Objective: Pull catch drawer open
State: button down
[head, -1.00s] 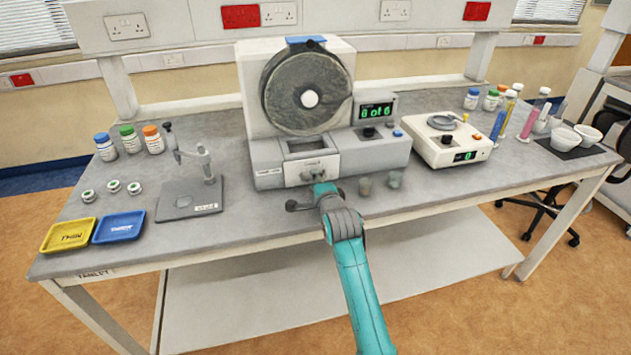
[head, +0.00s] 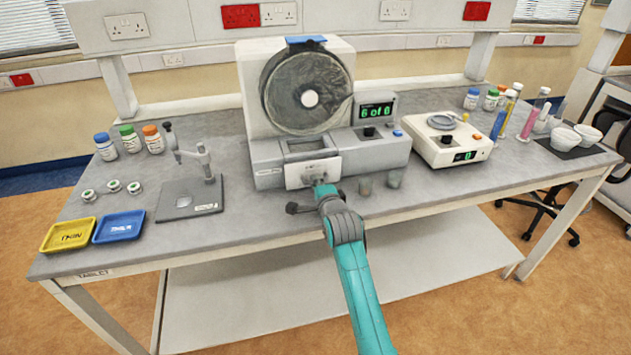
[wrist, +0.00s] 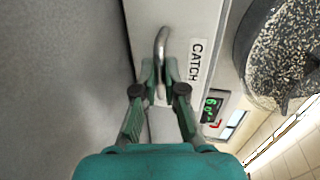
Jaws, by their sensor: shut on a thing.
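The catch drawer (head: 299,175) is in the lower front of the grey drum machine (head: 262,160). In the head view its white front stands slightly out from the machine's face. In the wrist view the drawer front (wrist: 203,22) carries a "CATCH" label and a curved metal handle (wrist: 161,42). My gripper (head: 320,184) is at the drawer front. In the wrist view my gripper (wrist: 160,72) is shut on the handle, with one finger on each side. The fingers hide the handle's lower part.
The bench front edge lies below my wrist.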

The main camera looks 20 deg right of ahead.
jog(key=v, duration=0.2)
jog(key=f+v, duration=0.1)
jog(key=v, duration=0.4)
jog(key=shift+s+f, duration=0.25)
jog(key=shift+f, duration=0.1)
jog(key=c, duration=1.2)
grip_release()
jog(key=shift+c, duration=0.2)
jog(key=v, duration=1.2)
jog(key=shift+r, duration=0.1)
